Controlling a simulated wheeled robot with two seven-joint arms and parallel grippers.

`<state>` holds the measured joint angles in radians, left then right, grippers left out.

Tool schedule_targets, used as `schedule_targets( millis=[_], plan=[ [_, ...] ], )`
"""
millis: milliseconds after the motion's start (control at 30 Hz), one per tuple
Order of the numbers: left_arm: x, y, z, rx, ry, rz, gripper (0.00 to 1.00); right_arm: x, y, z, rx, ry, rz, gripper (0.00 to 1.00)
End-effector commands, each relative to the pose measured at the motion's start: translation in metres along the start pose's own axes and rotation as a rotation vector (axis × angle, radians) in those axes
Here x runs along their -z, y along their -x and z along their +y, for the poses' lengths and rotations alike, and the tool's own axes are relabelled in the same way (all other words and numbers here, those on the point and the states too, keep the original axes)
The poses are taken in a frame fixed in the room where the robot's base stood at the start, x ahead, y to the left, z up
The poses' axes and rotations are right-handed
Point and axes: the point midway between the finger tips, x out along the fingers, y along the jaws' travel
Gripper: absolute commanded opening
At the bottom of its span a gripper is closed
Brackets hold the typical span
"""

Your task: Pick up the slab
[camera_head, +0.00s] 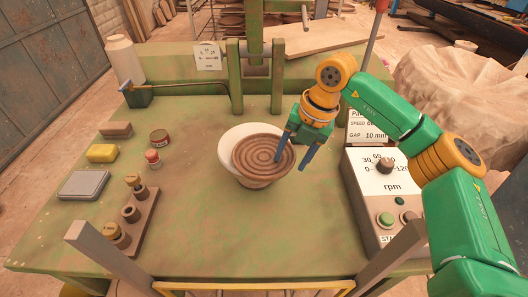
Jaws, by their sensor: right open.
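A round brown piece with concentric rings on top (263,155) stands near the middle of the green table and is the likeliest slab, though I cannot be sure of it. Its sides taper downward. A white round piece (229,144) shows behind and to its left, partly hidden by it. My right gripper (293,160) is at the right edge of the brown piece, fingers pointing down and apart. One finger overlaps the rim in the picture and the other is to its right; I cannot tell whether they touch it. My left gripper is not in view.
A control box (375,206) stands at the right, close to my right arm. A green press frame (257,80) rises at the back. At the left are a white bottle (122,62), yellow sponge (102,153), grey flat box (84,185) and wooden rack (138,222). The front middle is clear.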

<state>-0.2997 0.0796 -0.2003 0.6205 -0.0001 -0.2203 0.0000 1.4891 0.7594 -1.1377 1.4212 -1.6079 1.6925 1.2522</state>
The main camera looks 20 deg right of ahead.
Motion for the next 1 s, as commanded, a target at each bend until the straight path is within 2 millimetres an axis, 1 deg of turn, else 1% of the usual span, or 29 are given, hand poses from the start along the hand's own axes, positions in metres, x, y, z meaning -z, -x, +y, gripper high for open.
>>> schedule_targets(
  millis=[33, 67, 100, 167, 200, 233, 1000],
  plan=[
    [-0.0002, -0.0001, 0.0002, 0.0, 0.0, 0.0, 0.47, 0.0, 0.0, 0.0, 0.0, 0.0, 0.0, 0.51],
    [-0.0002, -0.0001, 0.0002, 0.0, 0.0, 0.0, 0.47, 0.0, 0.0, 0.0, 0.0, 0.0, 0.0, 0.43],
    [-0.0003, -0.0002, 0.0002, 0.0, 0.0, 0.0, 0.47, 0.0, 0.0001, 0.0, 0.0, 0.0, 0.0, 0.32],
    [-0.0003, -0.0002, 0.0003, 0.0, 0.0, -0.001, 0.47, 0.0, 0.0001, -0.0001, 0.0, 0.001, 0.0, 0.16],
    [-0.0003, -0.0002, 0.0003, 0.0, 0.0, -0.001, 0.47, 0.0, 0.0, -0.0002, 0.001, 0.001, 0.0, 0.05],
    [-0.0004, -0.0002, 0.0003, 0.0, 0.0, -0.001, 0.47, 0.0, 0.0, -0.0002, 0.001, 0.001, 0.0, 0.0],
    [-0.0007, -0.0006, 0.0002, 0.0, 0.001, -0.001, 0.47, 0.0009, -0.0013, -0.0006, 0.003, 0.002, 0.004, 0.0]
  ],
)
